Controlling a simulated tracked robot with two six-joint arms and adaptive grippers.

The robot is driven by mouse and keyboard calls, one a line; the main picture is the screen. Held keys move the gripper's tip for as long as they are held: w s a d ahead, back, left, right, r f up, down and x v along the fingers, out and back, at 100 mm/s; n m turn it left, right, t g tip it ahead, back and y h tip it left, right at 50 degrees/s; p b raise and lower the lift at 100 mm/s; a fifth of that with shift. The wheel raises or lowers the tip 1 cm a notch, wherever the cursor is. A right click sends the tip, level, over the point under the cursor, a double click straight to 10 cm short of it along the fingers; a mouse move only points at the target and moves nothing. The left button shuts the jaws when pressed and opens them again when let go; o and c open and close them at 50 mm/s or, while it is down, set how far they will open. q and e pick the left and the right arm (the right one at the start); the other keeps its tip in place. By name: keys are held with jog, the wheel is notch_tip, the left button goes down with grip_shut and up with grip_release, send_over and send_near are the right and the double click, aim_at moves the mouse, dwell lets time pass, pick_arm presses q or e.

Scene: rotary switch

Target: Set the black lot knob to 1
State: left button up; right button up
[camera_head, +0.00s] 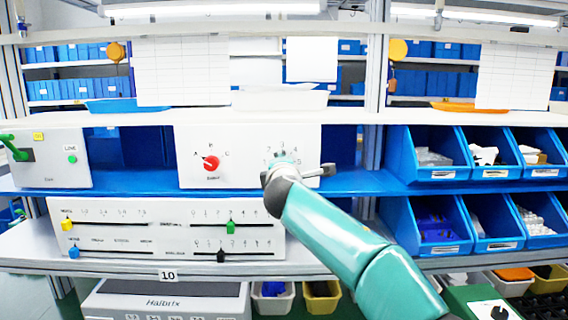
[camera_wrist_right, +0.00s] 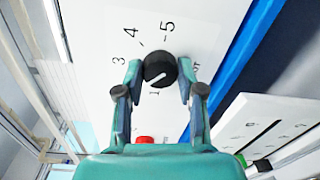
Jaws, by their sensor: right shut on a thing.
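The black lot knob (camera_wrist_right: 160,68) sits on a white panel in the right wrist view, with printed numbers around it. The 3, 4 and 5 show at left and top; the 2 is not visible. My right gripper (camera_wrist_right: 160,73) has its two fingers on either side of the knob and is shut on it. In the head view my right gripper (camera_head: 285,168) covers the knob at the panel's right half. My left gripper is not in view.
A red knob (camera_head: 211,163) sits left on the same white panel (camera_head: 240,140). Below is a slider panel (camera_head: 150,215) with yellow, blue, green and black handles. Blue bins (camera_head: 430,165) stand at right. A box with a green lever (camera_head: 15,150) stands at left.

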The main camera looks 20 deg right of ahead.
jog(key=shift+w+a+f+n+h+p, duration=0.15)
jog(key=shift+n+p, duration=0.2)
jog(key=shift+n, duration=1.05)
jog(key=shift+s+f+n+h+p, duration=0.1)
jog(key=shift+f+n+p, duration=0.2)
jog(key=shift+n, duration=1.1)
jog(key=shift+w+a+f+n+h+p, duration=0.1)
jog(key=shift+n+p, duration=0.3)
jog(key=shift+n, duration=1)
jog(key=o, duration=1.1)
jog(key=shift+r, duration=0.15)
jog(key=shift+o, duration=0.2)
jog(key=shift+d+r, duration=0.1)
jog(key=shift+s+r, duration=0.1)
jog(key=shift+s, duration=0.1)
